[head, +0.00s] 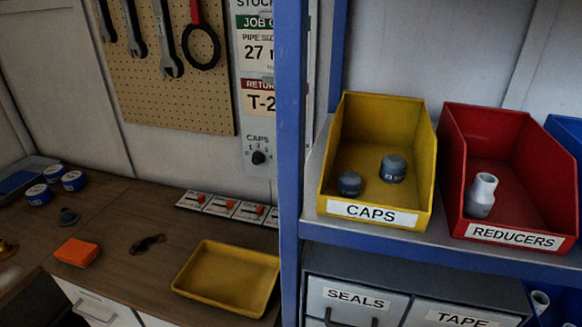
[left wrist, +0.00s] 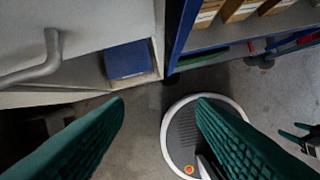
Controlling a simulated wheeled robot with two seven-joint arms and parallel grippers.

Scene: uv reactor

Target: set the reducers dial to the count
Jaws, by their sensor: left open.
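The red bin (head: 509,172) labelled REDUCERS stands on the shelf at the right of the head view. One pale grey reducer (head: 481,195) shows upright inside it. Small dark green tips at that view's right edge look like my right gripper (left wrist: 301,140).
The blue post (head: 291,150) stands between bench and shelf. The yellow CAPS bin (head: 425,212) holds two dark caps. A yellow tray (head: 188,280), an orange block (head: 77,252) and blue rolls (head: 73,180) lie on the bench. Drawers (head: 352,297) sit under the shelf.

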